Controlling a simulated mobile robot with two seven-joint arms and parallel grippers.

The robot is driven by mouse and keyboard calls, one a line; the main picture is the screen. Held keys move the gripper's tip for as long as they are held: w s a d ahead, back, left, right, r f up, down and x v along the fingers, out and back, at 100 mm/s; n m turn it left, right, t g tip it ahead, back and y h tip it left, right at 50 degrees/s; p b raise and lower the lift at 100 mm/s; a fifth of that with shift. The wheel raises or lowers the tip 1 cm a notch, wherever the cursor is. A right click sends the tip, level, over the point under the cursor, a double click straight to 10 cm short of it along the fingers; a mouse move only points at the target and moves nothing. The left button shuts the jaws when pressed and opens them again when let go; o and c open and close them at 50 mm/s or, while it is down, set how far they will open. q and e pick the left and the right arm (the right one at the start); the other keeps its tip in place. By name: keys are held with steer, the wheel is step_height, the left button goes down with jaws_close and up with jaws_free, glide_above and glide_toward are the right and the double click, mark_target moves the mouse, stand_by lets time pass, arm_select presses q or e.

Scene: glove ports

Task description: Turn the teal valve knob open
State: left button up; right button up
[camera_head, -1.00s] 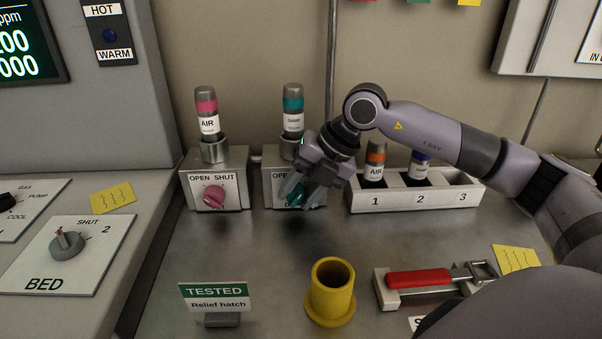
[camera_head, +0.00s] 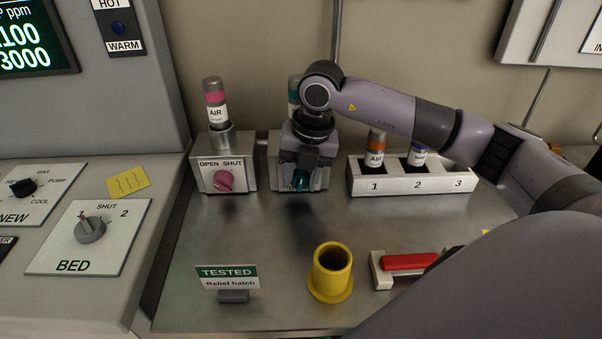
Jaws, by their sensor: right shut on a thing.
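The teal valve knob (camera_head: 300,181) is on the front of a grey valve box (camera_head: 276,150) at the back of the steel bench. My right gripper (camera_head: 302,178) is at the front of this box, shut on the teal knob. Its fingers and wrist hide most of the knob and the box's labels, so I cannot read which way the knob points. A teal-banded bottle (camera_head: 294,88) stands on this box, largely behind my wrist. My left gripper is not in view.
A similar box (camera_head: 207,176) with a pink knob (camera_head: 223,181) and an AIR bottle (camera_head: 216,103) stands to the left. A numbered rack (camera_head: 395,187) holds two bottles at the right. A yellow cup (camera_head: 331,270), a TESTED sign (camera_head: 227,277) and a red-handled tool (camera_head: 408,262) are in front.

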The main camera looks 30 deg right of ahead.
steer(key=o, duration=1)
steer(key=shift+o, duration=0.2)
steer(key=shift+r, duration=0.1)
step_height(320, 180, up, 7)
steer(key=s, duration=0.1)
steer(key=shift+d+b, duration=0.35)
steer(key=shift+b, duration=0.05)
